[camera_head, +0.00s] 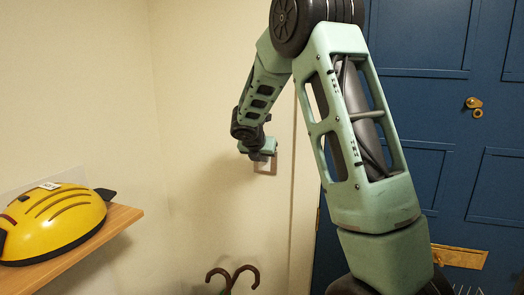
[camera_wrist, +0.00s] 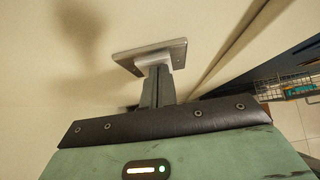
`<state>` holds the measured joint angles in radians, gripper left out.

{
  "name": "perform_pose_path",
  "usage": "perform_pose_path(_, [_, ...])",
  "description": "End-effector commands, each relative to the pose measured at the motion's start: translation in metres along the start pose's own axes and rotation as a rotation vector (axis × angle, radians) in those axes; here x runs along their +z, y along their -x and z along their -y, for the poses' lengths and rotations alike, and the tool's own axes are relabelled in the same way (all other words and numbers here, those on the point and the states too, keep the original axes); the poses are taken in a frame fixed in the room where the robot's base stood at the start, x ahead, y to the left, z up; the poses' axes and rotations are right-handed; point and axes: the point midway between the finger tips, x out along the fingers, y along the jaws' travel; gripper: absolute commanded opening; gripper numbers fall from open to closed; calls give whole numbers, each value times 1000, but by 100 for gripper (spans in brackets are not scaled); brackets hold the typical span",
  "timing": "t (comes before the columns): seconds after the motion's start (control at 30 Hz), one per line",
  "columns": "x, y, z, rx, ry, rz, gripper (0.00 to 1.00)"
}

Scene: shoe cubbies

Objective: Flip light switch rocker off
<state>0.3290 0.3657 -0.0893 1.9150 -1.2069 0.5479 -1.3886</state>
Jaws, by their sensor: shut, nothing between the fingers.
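The light switch (camera_head: 266,168) is a small plate on the cream wall in the head view, left of the blue door. My gripper (camera_head: 263,156) is in front of its upper part and covers some of it. In the wrist view the switch plate (camera_wrist: 135,58) shows as a pale metal plate, seen at a slant. My gripper's fingers (camera_wrist: 158,72) are shut, with nothing between them, and their tips are at the plate's face. I cannot tell whether they touch it. The rocker is hidden behind the fingers, so its position does not show.
A yellow helmet-like object (camera_head: 52,222) lies on a wooden shelf (camera_head: 100,232) at the left. Curved dark handles (camera_head: 232,276) stand below the switch. The blue door (camera_head: 425,120) has a brass knob (camera_head: 474,103). A wire basket (camera_wrist: 285,88) shows at the wrist view's right.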

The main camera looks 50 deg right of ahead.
Motion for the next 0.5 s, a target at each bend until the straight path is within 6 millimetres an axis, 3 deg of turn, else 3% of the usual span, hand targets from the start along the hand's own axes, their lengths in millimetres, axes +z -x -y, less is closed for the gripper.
perform_pose_path(0.5, [8, 8, 0, 1, 0, 3, 0])
